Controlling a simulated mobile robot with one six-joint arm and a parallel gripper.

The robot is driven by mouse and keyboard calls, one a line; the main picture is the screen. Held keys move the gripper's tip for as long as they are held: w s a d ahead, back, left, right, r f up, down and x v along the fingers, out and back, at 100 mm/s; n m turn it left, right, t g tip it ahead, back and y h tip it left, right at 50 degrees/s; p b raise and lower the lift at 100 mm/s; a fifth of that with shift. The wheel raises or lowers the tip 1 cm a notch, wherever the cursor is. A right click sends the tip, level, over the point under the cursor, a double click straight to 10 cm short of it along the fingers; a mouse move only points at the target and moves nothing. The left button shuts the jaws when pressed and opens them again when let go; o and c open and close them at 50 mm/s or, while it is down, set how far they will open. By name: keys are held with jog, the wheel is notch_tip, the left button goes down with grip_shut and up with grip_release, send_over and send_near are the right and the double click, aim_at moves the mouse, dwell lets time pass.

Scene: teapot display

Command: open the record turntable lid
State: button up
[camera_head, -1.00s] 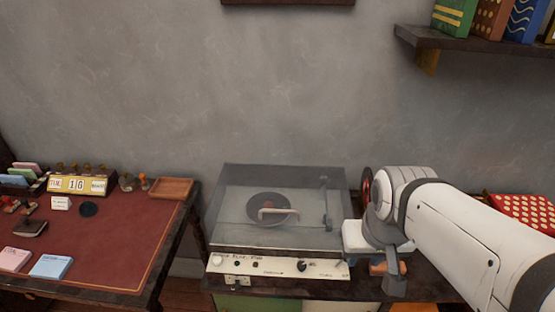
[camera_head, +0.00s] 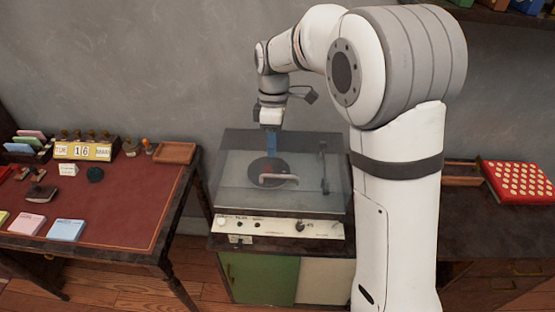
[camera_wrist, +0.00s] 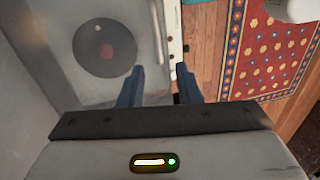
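The record turntable (camera_head: 290,229) stands on a cabinet, its pale control panel facing front. Its clear, smoky lid (camera_head: 237,165) is down.
A desk (camera_head: 120,210) with a red top and small stationery stands at the left, across a gap. A red spotted box (camera_head: 518,184) sits at the right. The grey wall is close behind the turntable. A patterned rug (camera_wrist: 268,50) lies on the wooden floor.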

aim_at(271, 168)
jog(key=f, duration=0.2)
jog(key=s+f, duration=0.1)
jog(key=f, duration=0.5)
jog(key=shift+s+a+p, duration=0.15)
jog(key=shift+a+p, duration=0.15)
jog(key=shift+p, duration=0.05)
jog(key=shift+c, duration=0.4)
grip_shut()
